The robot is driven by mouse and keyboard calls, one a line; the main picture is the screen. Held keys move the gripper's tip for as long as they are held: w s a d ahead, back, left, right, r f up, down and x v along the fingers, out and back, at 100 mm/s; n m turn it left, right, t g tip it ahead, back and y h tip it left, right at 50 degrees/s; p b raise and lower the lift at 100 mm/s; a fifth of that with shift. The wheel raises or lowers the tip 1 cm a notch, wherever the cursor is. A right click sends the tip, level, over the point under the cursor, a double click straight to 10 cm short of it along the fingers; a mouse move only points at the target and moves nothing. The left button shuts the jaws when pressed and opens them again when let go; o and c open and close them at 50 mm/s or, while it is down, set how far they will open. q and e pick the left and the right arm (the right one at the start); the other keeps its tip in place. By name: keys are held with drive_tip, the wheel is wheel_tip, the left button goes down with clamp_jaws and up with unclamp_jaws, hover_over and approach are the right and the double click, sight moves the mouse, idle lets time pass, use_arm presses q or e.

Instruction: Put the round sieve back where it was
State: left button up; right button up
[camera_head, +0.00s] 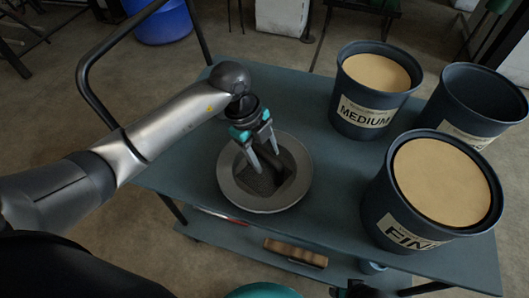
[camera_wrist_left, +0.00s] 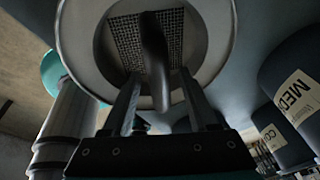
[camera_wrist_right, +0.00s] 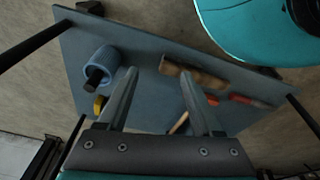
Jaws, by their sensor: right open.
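The round sieve (camera_head: 229,188) is a grey shallow pan with a square mesh in its floor and a dark curved handle. It lies on the upper top of the blue-grey cart, left of the bins. My left gripper (camera_head: 263,160) reaches down over it. In the left wrist view the sieve (camera_wrist_left: 78,45) fills the upper middle, and the handle (camera_wrist_left: 155,50) stands between the spread fingers of my left gripper (camera_wrist_left: 159,74), with gaps on both sides. My right gripper (camera_wrist_right: 158,74) is open and empty above the cart's lower shelf.
A bin marked MEDIUM (camera_head: 365,113) and one marked FINE (camera_head: 398,218) hold tan material. A third bin (camera_head: 480,98) looks empty. The lower shelf (camera_wrist_right: 140,70) carries a blue cylinder (camera_wrist_right: 101,66), a wooden block (camera_wrist_right: 190,72) and small tools. Cart top around the sieve is clear.

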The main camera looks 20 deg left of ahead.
use_arm(q)
drive_tip(key=shift+r, duration=0.1)
drive_tip(key=shift+r, duration=0.15)
drive_tip(key=p+v, duration=0.4)
drive_tip(key=v, duration=0.7)
drive_tip(key=shift+a+r+p, duration=0.2)
drive_tip(key=shift+r+p, duration=0.1)
drive_tip(key=shift+p, duration=0.1)
use_arm(e)
drive_tip(key=s+d+f, duration=0.5)
drive_tip(key=s, duration=0.1)
drive_tip(key=shift+s+d+f, duration=0.15)
drive_tip(key=shift+s+f, duration=0.2)
drive_tip(key=shift+f, duration=0.05)
